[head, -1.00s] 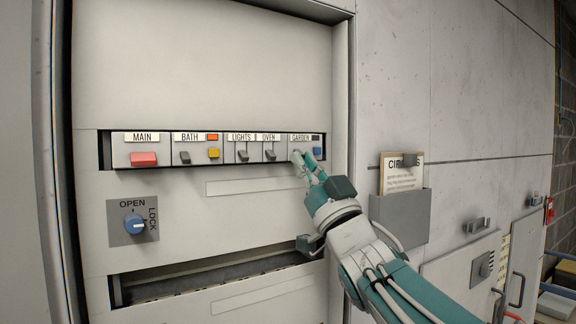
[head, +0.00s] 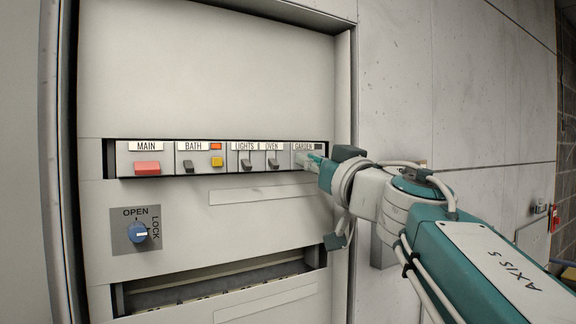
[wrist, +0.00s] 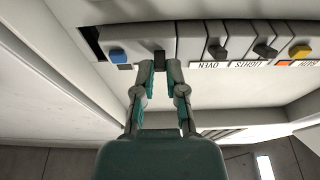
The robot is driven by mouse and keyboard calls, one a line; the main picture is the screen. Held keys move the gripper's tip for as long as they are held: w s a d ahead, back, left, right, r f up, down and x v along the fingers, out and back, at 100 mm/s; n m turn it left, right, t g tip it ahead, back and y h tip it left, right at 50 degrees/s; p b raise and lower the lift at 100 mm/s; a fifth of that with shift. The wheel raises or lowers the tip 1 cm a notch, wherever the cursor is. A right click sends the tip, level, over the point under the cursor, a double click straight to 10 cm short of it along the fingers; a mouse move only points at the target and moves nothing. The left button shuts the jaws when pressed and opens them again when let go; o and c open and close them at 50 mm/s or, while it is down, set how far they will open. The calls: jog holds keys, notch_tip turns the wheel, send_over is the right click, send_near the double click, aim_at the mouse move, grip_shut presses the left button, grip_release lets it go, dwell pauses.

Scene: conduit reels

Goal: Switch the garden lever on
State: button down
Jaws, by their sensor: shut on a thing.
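The garden lever (wrist: 160,60) is a small dark switch at the right end of the breaker row, under the GARDEN label (head: 303,147). In the wrist view, which looks upside down, it sits between my fingertips. My gripper (wrist: 160,68) is shut on it. In the head view my gripper (head: 308,161) reaches the row from the right and hides the lever. The small indicator (head: 318,147) beside the GARDEN label looks dark.
Oven (head: 273,161) and lights (head: 247,162) levers stand left of it, then the bath lever (head: 188,167), yellow button (head: 217,162) and red main switch (head: 147,168). A blue button (wrist: 118,57) sits close beside my fingers.

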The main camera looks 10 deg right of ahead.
jog(key=shift+r+g+h, duration=0.4)
jog(key=shift+r+g, duration=0.25)
jog(key=shift+g, duration=0.55)
jog(key=shift+w+r+g+h, duration=0.2)
jog(key=shift+g+h, duration=0.1)
jog(key=shift+g, duration=0.6)
jog(key=shift+r+g, duration=0.1)
jog(key=shift+g, duration=0.3)
jog(key=c, duration=0.7)
grip_release()
jog(key=shift+a, duration=0.1)
jog(key=v, duration=1.1)
jog(key=shift+s, duration=0.45)
